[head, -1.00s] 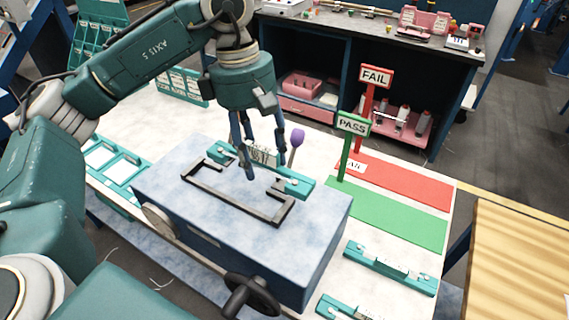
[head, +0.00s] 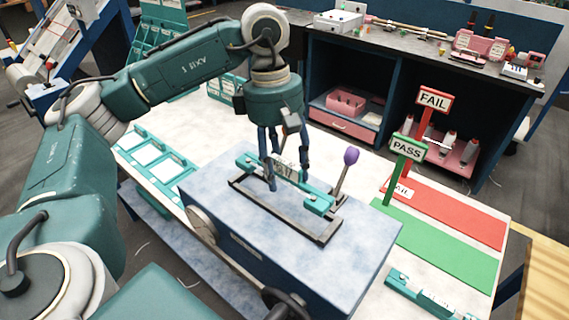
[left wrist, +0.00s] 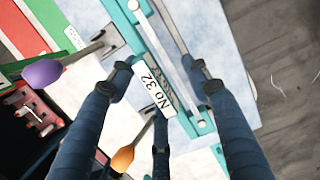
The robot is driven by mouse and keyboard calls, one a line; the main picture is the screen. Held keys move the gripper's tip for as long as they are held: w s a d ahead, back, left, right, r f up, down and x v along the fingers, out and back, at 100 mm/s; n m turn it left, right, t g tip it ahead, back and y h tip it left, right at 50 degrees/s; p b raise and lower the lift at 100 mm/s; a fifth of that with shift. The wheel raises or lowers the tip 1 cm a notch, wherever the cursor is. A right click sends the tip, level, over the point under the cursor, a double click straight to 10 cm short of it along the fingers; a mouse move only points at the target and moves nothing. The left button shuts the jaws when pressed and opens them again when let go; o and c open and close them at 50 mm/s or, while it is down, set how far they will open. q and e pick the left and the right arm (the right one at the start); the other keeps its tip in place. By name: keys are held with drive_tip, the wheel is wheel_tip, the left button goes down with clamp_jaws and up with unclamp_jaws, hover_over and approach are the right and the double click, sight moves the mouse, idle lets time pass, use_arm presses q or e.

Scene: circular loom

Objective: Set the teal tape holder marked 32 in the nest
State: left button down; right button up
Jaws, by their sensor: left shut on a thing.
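The teal tape holder (head: 318,203) carries a white label. In the left wrist view the label on the holder (left wrist: 158,92) reads No 32. My left gripper (head: 284,172) is shut on the holder around its labelled middle. The nest (head: 268,209) is a dark rectangular frame on top of the blue-grey block. The holder is over the rear side of the nest, roughly in line with its long side, and hides part of it. I cannot tell whether it touches the nest. My right gripper is not in view.
A lever with a purple knob (head: 351,156) stands behind the nest; an orange knob (left wrist: 122,158) shows in the left wrist view. The PASS sign (head: 407,148) and FAIL sign (head: 433,100) stand right, by green and red strips. Another teal holder (head: 430,297) lies front right.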

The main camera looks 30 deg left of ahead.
sight(284, 175)
use_arm(q)
wheel_tip(284, 175, down, 3)
drive_tip(key=shift+r+b, duration=0.15)
drive_tip(key=shift+b, duration=0.55)
idle(0.5)
drive_tip(key=shift+f+b, duration=0.25)
drive_tip(key=shift+b, duration=0.25)
drive_tip(key=shift+f+b, duration=0.65)
drive_tip(key=shift+f, duration=0.1)
drive_tip(key=shift+f, duration=0.1)
